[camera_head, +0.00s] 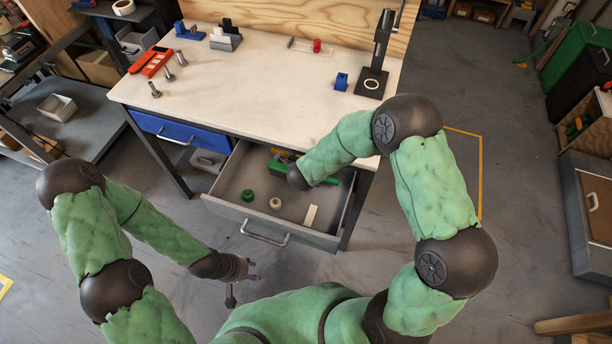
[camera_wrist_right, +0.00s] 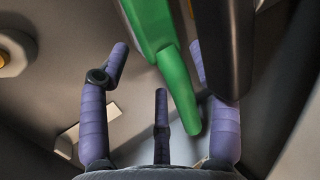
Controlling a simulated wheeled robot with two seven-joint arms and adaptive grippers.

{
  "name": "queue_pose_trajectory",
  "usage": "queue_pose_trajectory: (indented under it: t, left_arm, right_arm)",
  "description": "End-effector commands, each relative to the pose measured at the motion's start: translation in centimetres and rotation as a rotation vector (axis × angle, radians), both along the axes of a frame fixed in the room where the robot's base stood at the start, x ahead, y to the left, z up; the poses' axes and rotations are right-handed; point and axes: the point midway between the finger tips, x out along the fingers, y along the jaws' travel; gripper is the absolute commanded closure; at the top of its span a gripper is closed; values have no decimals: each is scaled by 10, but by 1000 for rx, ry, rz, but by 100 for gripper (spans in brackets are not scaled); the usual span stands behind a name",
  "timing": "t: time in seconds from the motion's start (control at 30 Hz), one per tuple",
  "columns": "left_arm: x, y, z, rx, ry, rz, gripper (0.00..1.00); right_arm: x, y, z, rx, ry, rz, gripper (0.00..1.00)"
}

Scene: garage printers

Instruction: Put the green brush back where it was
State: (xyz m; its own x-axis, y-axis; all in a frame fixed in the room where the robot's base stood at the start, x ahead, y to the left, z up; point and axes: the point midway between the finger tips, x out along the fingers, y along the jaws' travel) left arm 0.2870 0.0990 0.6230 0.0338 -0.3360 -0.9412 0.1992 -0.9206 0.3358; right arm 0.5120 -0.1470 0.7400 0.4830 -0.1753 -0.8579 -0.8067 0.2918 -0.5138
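The green brush (camera_wrist_right: 172,80) shows in the right wrist view as a green handle slanting down between the spread fingers. In the head view a green piece (camera_head: 284,154) shows in the open drawer (camera_head: 225,208), beside my right wrist, which hides most of it. My right gripper (camera_wrist_right: 155,55) is open with its purple fingers apart, low inside the drawer.
A green roll (camera_head: 248,195), a pale roll (camera_head: 275,204) and a white block (camera_head: 311,215) lie in the drawer. The workbench (camera_head: 250,95) above holds a red tool (camera_head: 157,61), bolts and a black stand (camera_head: 376,65). A dark object (camera_wrist_right: 222,45) stands close right of the handle.

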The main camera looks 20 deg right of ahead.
Motion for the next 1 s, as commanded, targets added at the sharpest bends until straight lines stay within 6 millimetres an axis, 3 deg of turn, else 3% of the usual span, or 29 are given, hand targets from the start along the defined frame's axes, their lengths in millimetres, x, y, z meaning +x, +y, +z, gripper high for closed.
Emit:
queue_pose_trajectory:
  t: [0.4,0.7,1.0]
  left_arm:
    - [0,0,-10,0,0,0,60]
    - [0,0,24,0,0,0,60]
    - [0,0,41,0,0,0,60]
  right_arm:
    - [0,0,-6,1,-2,0,37]
    - [-28,11,52,0,-3,1,37]
    - [-49,18,85,0,-1,1,37]
